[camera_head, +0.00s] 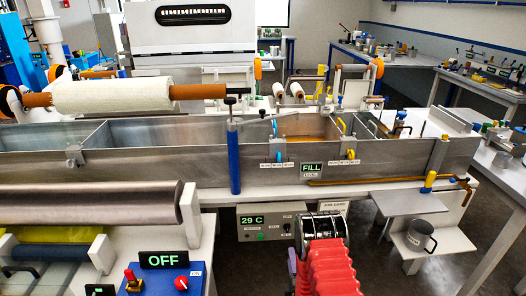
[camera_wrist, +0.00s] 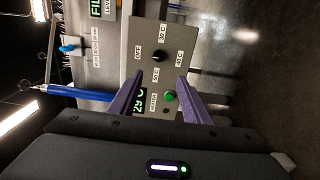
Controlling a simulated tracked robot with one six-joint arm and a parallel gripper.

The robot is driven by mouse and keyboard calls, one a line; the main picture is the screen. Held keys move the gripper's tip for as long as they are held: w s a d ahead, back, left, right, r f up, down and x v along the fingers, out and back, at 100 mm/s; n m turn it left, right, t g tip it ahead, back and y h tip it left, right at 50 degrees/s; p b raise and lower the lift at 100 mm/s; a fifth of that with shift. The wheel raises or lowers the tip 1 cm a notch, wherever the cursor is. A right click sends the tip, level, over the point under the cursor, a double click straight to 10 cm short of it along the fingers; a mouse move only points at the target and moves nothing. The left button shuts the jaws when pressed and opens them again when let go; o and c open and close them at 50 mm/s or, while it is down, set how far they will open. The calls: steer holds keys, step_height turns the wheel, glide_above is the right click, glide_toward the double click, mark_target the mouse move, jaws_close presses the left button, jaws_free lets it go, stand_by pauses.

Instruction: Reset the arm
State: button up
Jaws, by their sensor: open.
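My gripper (camera_wrist: 158,86) shows in the wrist view with its two purple fingers apart and nothing between them. The fingers point at the front of the grey heater control box (camera_wrist: 150,50). Its black knob (camera_wrist: 159,56) and lit green button (camera_wrist: 170,96) lie between and just beyond the fingers; I cannot tell whether they touch. In the head view my arm, in a red ribbed sleeve, reaches forward at the lower middle, in front of the control box (camera_head: 265,222), whose display reads 29 C. The fingertips are not clear there.
The long metal resin bath (camera_head: 390,158) runs above the box. A blue post (camera_head: 234,150) stands at its front. A blue switch panel (camera_head: 165,280) reading OFF is at lower left. A grey mug (camera_head: 418,237) sits on a low shelf at right. Floor is open at right.

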steer(key=s+f+m+g, duration=0.9)
steer(key=f+g, duration=0.2)
steer(key=f, duration=0.1)
steer(key=s+r+m, duration=0.3)
steer(key=s+r, duration=0.5)
steer(key=r, duration=0.9)
steer(key=s+r+m+g, duration=0.1)
steer(key=s+r+m, duration=0.2)
steer(key=s+r, duration=0.6)
steer(key=s+r+m, duration=0.3)
steer(key=s+r, duration=0.6)
steer(key=r, duration=1.8)
